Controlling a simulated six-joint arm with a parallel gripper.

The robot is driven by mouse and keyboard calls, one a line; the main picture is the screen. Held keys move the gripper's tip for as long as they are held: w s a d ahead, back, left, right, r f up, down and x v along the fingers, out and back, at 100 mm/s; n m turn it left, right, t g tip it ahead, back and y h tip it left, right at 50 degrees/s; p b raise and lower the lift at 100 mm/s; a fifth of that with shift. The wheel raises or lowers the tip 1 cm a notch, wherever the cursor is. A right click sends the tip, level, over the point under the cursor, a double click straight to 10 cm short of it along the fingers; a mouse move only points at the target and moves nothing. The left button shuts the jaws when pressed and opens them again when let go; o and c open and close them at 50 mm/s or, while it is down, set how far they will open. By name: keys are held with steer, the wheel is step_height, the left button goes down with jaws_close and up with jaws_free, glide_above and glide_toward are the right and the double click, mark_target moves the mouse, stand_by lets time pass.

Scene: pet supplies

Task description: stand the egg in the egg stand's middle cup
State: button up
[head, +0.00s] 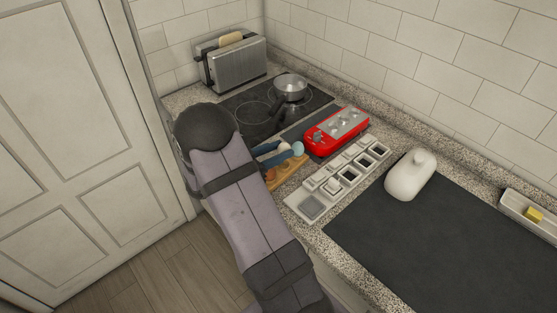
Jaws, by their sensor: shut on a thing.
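A red stand (322,145) with a grey top and several small raised fittings sits on the counter, right of my arm; it looks like the egg stand. Its cups are too small to make out clearly. A pale blue rounded thing, which looks like the egg (297,148), shows just left of the stand. My gripper (284,150) is partly hidden behind my own arm and appears shut on the egg. The egg looks apart from the stand's cups. How upright the egg is, I cannot tell.
A wooden board (291,172) lies under the gripper area. A white compartment tray (295,204) lies in front of the stand. A pot (291,88) stands on the hob, a toaster (237,68) behind. A white lidded dish (408,178) sits on a dark mat (450,240), which has free room.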

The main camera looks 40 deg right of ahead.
mark_target(278, 168)
step_height(278, 168, down, 3)
steer(key=shift+r+p, duration=0.1)
steer(key=shift+p, duration=0.2)
steer(key=shift+s+f, duration=0.15)
steer(key=shift+f, duration=0.5)
steer(key=o, duration=1)
steer(key=shift+w, duration=0.2)
steer(key=shift+o, duration=0.2)
steer(key=a+r+b, duration=0.2)
steer(key=a+b, duration=0.1)
steer(key=a, duration=0.8)
steer(key=shift+a+r, duration=0.25)
steer(key=shift+a, duration=0.15)
